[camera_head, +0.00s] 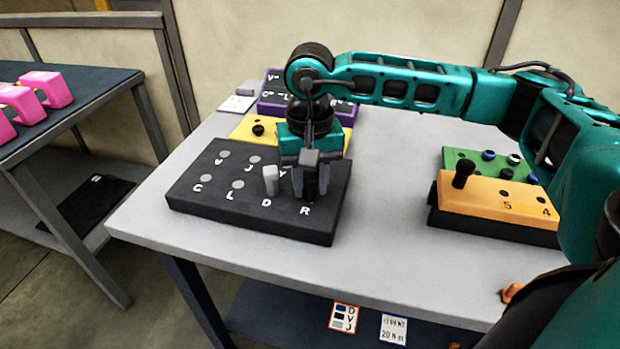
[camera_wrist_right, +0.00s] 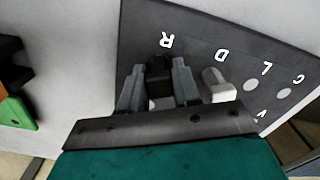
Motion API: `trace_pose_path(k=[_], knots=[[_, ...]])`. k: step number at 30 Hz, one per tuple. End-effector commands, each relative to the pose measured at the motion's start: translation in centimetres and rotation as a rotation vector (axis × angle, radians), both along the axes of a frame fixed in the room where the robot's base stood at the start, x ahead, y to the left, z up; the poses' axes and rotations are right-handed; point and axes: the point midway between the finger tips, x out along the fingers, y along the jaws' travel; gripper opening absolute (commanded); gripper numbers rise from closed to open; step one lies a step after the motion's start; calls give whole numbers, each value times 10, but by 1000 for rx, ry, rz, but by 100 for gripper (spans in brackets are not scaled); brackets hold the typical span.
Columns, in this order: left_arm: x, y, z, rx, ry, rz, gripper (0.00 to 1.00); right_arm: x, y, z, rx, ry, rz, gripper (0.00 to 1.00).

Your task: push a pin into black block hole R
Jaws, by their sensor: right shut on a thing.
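My right gripper (camera_head: 310,190) is low over the block's right end, just behind the letter R. In the right wrist view its fingers (camera_wrist_right: 158,85) are shut on a black pin (camera_wrist_right: 158,64). The fingers and pin hide hole R, so how deep the pin sits cannot be told. A light grey pin (camera_head: 269,180) stands upright at D, close beside the fingers. My left gripper is not in view.
Behind are a yellow block (camera_head: 243,128) and a purple block (camera_head: 268,106). At the right are an orange block (camera_head: 480,207) with a black pin (camera_head: 463,174) and a green block (camera_head: 455,156). Free table lies between. Pink pieces (camera_head: 45,88) rest on a left table.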

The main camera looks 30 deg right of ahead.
Motion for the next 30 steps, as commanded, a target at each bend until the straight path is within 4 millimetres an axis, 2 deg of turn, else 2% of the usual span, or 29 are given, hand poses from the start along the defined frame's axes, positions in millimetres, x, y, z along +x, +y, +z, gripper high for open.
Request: trace_pose_path(k=[1,10,19,23,30], knots=[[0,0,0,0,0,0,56,0,0,0,0,0,0,34],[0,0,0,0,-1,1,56,0,0,0,0,0,0,61],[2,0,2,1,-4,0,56,0,0,4,1,0,0,61],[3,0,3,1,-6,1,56,1,0,20,1,-5,0,61],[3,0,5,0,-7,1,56,1,1,73,1,-4,2,61]])
